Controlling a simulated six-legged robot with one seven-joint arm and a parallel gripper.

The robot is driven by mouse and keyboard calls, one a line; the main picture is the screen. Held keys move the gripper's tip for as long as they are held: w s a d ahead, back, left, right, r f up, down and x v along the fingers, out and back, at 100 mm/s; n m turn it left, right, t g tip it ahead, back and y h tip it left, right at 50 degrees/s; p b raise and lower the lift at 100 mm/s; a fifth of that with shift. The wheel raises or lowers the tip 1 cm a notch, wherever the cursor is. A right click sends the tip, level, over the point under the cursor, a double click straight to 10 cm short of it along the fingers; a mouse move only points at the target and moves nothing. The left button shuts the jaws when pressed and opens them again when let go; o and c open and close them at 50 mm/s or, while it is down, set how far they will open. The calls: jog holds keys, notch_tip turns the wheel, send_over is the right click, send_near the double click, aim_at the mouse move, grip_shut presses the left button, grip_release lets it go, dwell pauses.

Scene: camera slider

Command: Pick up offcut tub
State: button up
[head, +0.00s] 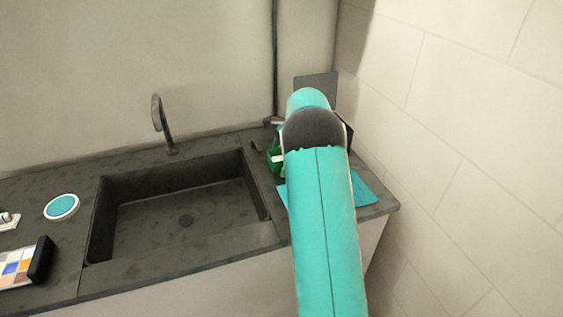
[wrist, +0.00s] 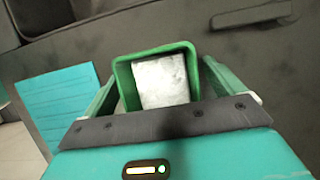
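The offcut tub is a small green open-topped tub (wrist: 124,82) with a pale grey block (wrist: 160,80) inside. In the head view the tub (head: 273,161) stands on the dark counter right of the sink, partly hidden by my arm. In the wrist view my gripper (wrist: 160,85) has its two green fingers apart, one on each side of the tub. The left finger is close to the tub's wall; a narrow gap seems to show at the right finger. Contact is hard to judge. The head view hides my gripper behind my arm.
A teal mat (head: 365,190) lies on the counter's right end, and shows in the wrist view (wrist: 58,100). A dark upright panel (head: 318,84) stands behind my arm. The sink (head: 185,205) with its tap (head: 160,125) is left. A tiled wall (head: 460,130) bounds the right.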

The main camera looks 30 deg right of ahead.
jog(key=c, duration=1.1)
jog(key=shift+c, duration=0.2)
jog(key=shift+r, duration=0.15)
jog(key=shift+r, duration=0.2)
jog(key=r, duration=0.3)
jog(key=shift+s, duration=0.2)
jog(key=s+a+r, duration=0.4)
jog(key=s+r, duration=0.5)
jog(key=s, duration=0.3)
jog(key=shift+s+a+r, duration=0.15)
jog(key=shift+s+a, duration=0.25)
